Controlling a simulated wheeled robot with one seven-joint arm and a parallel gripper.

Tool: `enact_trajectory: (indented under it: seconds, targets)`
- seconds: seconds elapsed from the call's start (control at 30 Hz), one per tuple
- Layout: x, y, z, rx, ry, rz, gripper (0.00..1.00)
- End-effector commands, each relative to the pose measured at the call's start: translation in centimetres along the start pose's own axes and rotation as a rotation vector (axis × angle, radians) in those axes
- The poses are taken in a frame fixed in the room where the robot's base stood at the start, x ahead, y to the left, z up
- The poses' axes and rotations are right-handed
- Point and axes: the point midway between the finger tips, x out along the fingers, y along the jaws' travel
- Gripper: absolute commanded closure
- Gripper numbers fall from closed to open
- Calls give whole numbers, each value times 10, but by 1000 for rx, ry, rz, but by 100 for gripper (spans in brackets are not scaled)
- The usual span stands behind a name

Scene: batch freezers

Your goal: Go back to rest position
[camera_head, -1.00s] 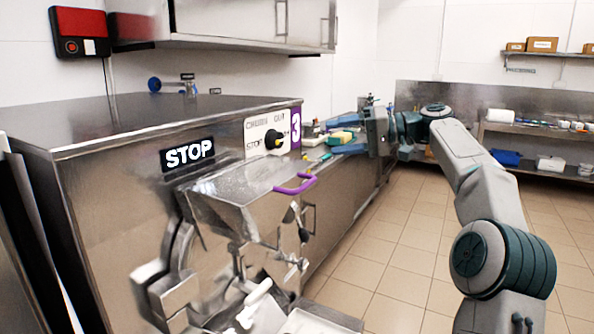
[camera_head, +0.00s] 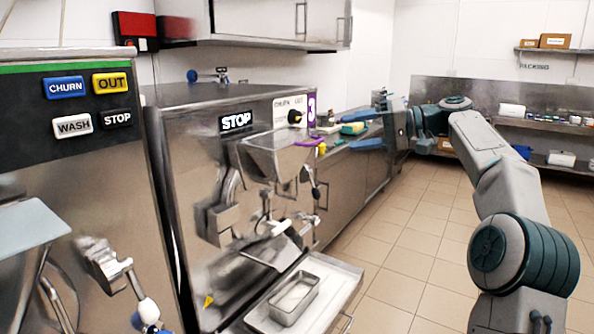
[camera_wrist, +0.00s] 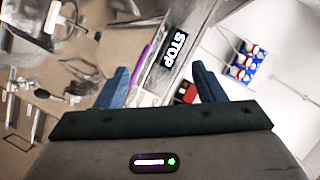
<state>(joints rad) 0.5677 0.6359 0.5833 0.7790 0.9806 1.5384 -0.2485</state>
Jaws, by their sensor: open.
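My gripper (camera_head: 366,128) is raised in front of the batch freezer with the STOP sign, to the right of that machine in the head view. In the wrist view my gripper (camera_wrist: 160,88) is also open and empty, with the STOP sign (camera_wrist: 173,50) visible beyond the fingers. The freezer (camera_head: 190,110) has a hopper (camera_head: 275,155) with a purple handle (camera_head: 308,142) and a dial panel.
A freezer (camera_head: 80,190) with CHURN, OUT, WASH and STOP buttons stands at the left. A metal pan (camera_head: 294,300) sits on a shelf below the hopper. A counter with small items runs behind my gripper. The tiled floor (camera_head: 400,240) is clear in the middle.

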Motion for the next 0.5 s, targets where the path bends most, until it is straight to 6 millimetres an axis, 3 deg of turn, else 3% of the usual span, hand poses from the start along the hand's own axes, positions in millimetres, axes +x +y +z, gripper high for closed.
enact_trajectory:
  seconds: [0.27,0.5]
  targets:
    - [43,3,26,48,-67,130,37]
    - [75,13,65,97,-125,303,37]
